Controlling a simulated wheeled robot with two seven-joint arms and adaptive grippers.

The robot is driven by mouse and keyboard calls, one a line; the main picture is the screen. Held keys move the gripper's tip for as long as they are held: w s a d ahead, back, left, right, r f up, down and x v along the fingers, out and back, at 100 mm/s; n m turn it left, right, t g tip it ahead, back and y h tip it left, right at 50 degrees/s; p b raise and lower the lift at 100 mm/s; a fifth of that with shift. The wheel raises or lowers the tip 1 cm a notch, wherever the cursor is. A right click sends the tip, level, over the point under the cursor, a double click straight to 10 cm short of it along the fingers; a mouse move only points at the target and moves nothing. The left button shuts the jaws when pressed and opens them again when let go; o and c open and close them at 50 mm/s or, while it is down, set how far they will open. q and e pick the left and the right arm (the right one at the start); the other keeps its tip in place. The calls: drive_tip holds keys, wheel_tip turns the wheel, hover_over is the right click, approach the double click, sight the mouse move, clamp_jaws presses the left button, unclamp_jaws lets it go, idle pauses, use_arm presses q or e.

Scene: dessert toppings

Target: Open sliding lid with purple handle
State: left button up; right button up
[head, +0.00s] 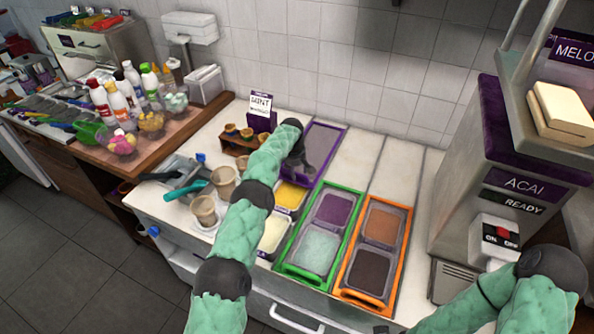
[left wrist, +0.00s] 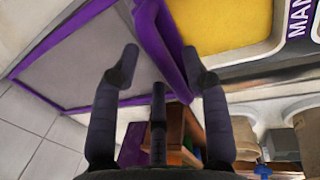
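The sliding lid (head: 324,140) has a purple frame and a grey panel; it lies at the back of its row on the counter, with a yellow tub (head: 291,195) and a cream tub (head: 274,235) uncovered in front. Its purple handle (head: 307,179) is at the front edge, partly hidden by my arm. My left gripper (head: 297,165) is over the handle end of the lid. In the left wrist view, the handle (left wrist: 160,38) crosses beyond the gap between the parted, empty fingers (left wrist: 160,68); I cannot tell whether they touch it. My right gripper is out of view.
A green-framed lid (head: 345,211) and an orange-framed lid (head: 405,237) cover the neighbouring tubs. Paper cups (head: 223,182) and a wooden cup holder (head: 236,139) stand left of my arm. A mint sign (head: 260,107) stands behind. The acai machine (head: 500,180) is at the right.

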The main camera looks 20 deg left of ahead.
use_arm(q)
drive_tip(key=shift+r, duration=0.15)
wheel_tip(320, 180, up, 12)
drive_tip(key=s, duration=0.2)
drive_tip(key=shift+s+f, duration=0.2)
drive_tip(key=shift+f, duration=0.05)
drive_tip(key=shift+a+r, duration=0.1)
idle(0.4)
